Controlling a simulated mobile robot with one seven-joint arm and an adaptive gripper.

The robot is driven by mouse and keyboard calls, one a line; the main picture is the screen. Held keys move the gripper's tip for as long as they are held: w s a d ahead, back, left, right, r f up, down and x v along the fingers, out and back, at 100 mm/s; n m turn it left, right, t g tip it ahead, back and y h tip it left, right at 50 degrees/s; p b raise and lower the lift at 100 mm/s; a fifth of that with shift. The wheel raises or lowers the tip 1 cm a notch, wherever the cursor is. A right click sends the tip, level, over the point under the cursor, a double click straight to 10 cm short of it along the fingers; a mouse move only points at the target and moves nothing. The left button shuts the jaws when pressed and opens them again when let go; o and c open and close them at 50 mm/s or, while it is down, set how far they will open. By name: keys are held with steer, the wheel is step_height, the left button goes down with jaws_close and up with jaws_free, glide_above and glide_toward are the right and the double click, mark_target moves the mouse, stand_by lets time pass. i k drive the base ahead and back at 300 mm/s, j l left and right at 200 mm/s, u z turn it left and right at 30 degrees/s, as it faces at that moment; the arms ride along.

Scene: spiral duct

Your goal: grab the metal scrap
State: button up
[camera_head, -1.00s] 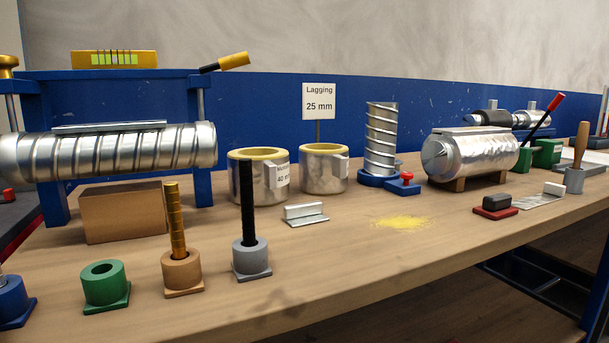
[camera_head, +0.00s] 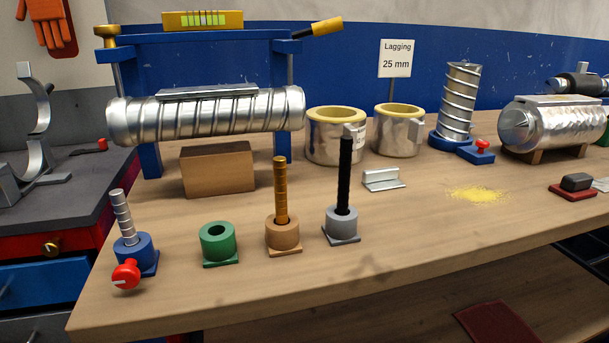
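A small bent piece of bare metal (camera_head: 383,179), which looks like the metal scrap, lies on the wooden bench. It has a flat base and a raised flange. It is right of the grey holder (camera_head: 342,225) with the black rod and in front of the lagged metal cups. Nothing touches it from above. My gripper is not in view.
A green holder (camera_head: 219,243), a tan holder (camera_head: 283,236) with a gold rod and a blue holder (camera_head: 136,256) with a red knob stand along the front. A spiral duct (camera_head: 205,115) lies behind, above a brown block (camera_head: 217,170). Yellow powder (camera_head: 478,194) lies right.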

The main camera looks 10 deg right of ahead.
mark_target(381, 179)
steer(key=l+u, duration=0.55)
steer(key=u, duration=0.2)
steer(key=k+l+u, duration=0.1)
steer(key=l+u, duration=0.25)
steer(key=k+l+u, duration=0.3)
steer(key=l, duration=0.15)
steer(key=k+l+u, duration=0.25)
steer(key=l, duration=0.2)
steer(key=k+l, duration=0.3)
steer(key=l, duration=0.2)
steer(key=k+l+u, duration=0.1)
steer(key=k+l, duration=0.2)
steer(key=l, duration=0.2)
steer(key=k+l, duration=0.3)
steer(key=l, duration=0.15)
